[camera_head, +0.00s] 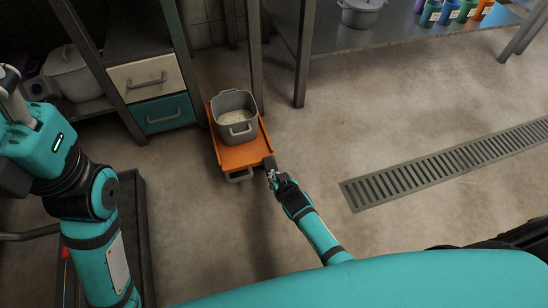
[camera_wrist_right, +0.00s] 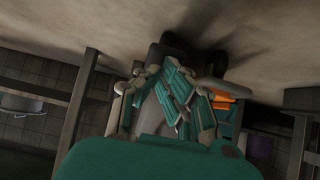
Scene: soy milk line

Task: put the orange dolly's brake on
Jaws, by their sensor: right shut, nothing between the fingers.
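The orange dolly (camera_head: 245,155) stands on the floor in the middle of the head view, with a grey pot (camera_head: 235,117) of pale contents on it. A grey handle-like part (camera_head: 240,176) shows at its near edge. My right gripper (camera_head: 271,175) is at the dolly's near right corner, shut and empty; I cannot tell whether it touches. In the right wrist view, the shut fingers (camera_wrist_right: 182,85) fill the middle, and a bit of orange (camera_wrist_right: 222,100) shows to their right. The brake itself is not clearly visible.
A cabinet with a white drawer (camera_head: 145,76) and a teal drawer (camera_head: 163,113) stands left of the dolly. A steel table (camera_head: 400,35) with a pot and coloured cups is at the back. A floor drain grate (camera_head: 450,162) lies right. The floor between is clear.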

